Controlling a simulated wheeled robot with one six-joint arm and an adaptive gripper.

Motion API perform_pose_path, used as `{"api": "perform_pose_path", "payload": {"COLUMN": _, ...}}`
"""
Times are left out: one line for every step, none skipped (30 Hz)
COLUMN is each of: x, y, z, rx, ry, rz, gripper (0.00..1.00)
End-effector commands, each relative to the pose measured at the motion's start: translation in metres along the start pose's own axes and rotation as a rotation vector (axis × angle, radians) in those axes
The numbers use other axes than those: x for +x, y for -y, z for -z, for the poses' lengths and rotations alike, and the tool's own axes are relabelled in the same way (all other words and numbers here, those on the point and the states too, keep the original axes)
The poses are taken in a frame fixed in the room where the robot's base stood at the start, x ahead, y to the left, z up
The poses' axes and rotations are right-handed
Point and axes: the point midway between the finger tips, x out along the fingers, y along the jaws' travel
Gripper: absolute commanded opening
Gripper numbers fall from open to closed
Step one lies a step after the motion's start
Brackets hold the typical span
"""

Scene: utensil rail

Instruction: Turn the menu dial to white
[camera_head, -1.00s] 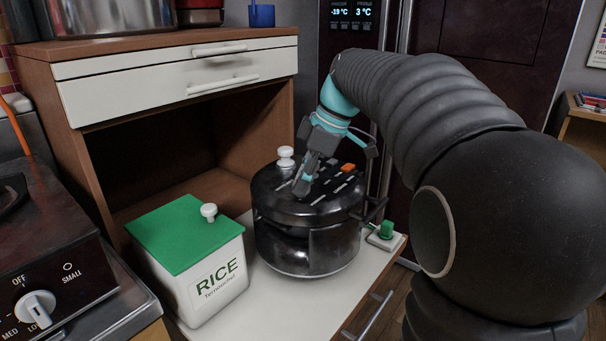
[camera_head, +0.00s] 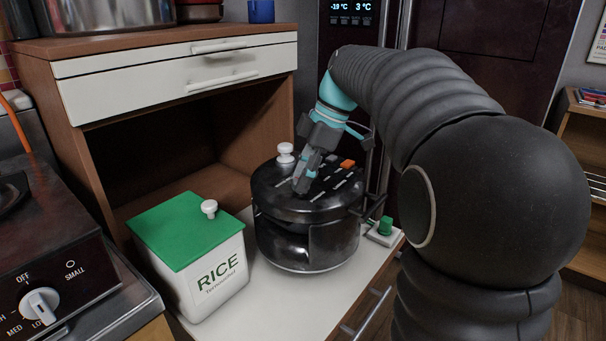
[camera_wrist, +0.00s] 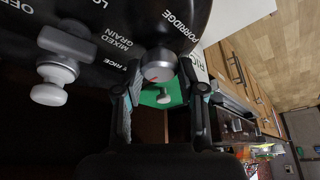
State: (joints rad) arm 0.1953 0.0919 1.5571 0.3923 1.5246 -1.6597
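The menu dial (camera_wrist: 158,66) is a small silver knob with a red mark, set on the dark round cooker (camera_head: 310,240). My gripper (camera_wrist: 160,72) has a fingertip at each side of the dial and looks closed on it. In the head view my gripper (camera_head: 301,186) reaches down to the cooker's top and hides the dial. Printed labels lie around the dial in the wrist view: MIXED GRAIN (camera_wrist: 118,38), PORRIDGE (camera_wrist: 180,30) and a partly hidden one ending in RICE (camera_wrist: 112,65). Which label the red mark faces is unclear.
A white knob (camera_head: 285,153) and an orange button (camera_head: 347,163) are on the cooker. A green-lidded rice box (camera_head: 200,275) stands close at its left. The drawer cabinet (camera_head: 180,65) rises behind.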

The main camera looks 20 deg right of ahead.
Motion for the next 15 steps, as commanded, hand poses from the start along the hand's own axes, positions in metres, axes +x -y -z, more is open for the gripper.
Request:
{"api": "perform_pose_path", "payload": {"x": 0.0007, "y": 0.0001, "z": -0.0001, "rx": 0.000, "ry": 0.000, "rz": 0.001, "gripper": 0.55}}
{"api": "perform_pose_path", "payload": {"x": 0.0007, "y": 0.0001, "z": -0.0001, "rx": 0.000, "ry": 0.000, "rz": 0.001, "gripper": 0.62}}
{"api": "perform_pose_path", "payload": {"x": 0.0005, "y": 0.0001, "z": -0.0001, "rx": 0.000, "ry": 0.000, "rz": 0.001, "gripper": 0.63}}
{"api": "perform_pose_path", "payload": {"x": 0.0004, "y": 0.0000, "z": -0.0001, "rx": 0.000, "ry": 0.000, "rz": 0.000, "gripper": 0.63}}
{"api": "perform_pose_path", "payload": {"x": 0.0003, "y": 0.0000, "z": -0.0001, "rx": 0.000, "ry": 0.000, "rz": 0.000, "gripper": 0.63}}
{"api": "perform_pose_path", "payload": {"x": 0.0002, "y": -0.0001, "z": 0.0000, "rx": 0.000, "ry": 0.000, "rz": 0.000, "gripper": 0.63}}
{"api": "perform_pose_path", "payload": {"x": 0.0001, "y": -0.0001, "z": 0.0000, "rx": 0.001, "ry": 0.000, "rz": 0.000, "gripper": 0.63}}
{"api": "perform_pose_path", "payload": {"x": 0.0001, "y": -0.0001, "z": 0.0000, "rx": 0.001, "ry": 0.000, "rz": -0.001, "gripper": 0.63}}
{"api": "perform_pose_path", "payload": {"x": 0.0000, "y": -0.0002, "z": 0.0000, "rx": 0.001, "ry": 0.000, "rz": -0.001, "gripper": 0.63}}
{"api": "perform_pose_path", "payload": {"x": -0.0002, "y": -0.0002, "z": 0.0000, "rx": 0.001, "ry": 0.000, "rz": -0.001, "gripper": 0.63}}
{"api": "perform_pose_path", "payload": {"x": -0.0005, "y": -0.0003, "z": 0.0000, "rx": 0.001, "ry": 0.000, "rz": -0.001, "gripper": 0.63}}
{"api": "perform_pose_path", "payload": {"x": -0.0017, "y": -0.0004, "z": 0.0000, "rx": 0.001, "ry": 0.000, "rz": -0.002, "gripper": 0.63}}
{"api": "perform_pose_path", "payload": {"x": -0.0031, "y": -0.0006, "z": 0.0001, "rx": 0.001, "ry": 0.000, "rz": -0.003, "gripper": 0.63}}
{"api": "perform_pose_path", "payload": {"x": -0.0052, "y": -0.0008, "z": 0.0001, "rx": 0.000, "ry": 0.000, "rz": -0.004, "gripper": 0.63}}
{"api": "perform_pose_path", "payload": {"x": -0.0088, "y": -0.0010, "z": 0.0001, "rx": 0.000, "ry": 0.000, "rz": -0.004, "gripper": 0.63}}
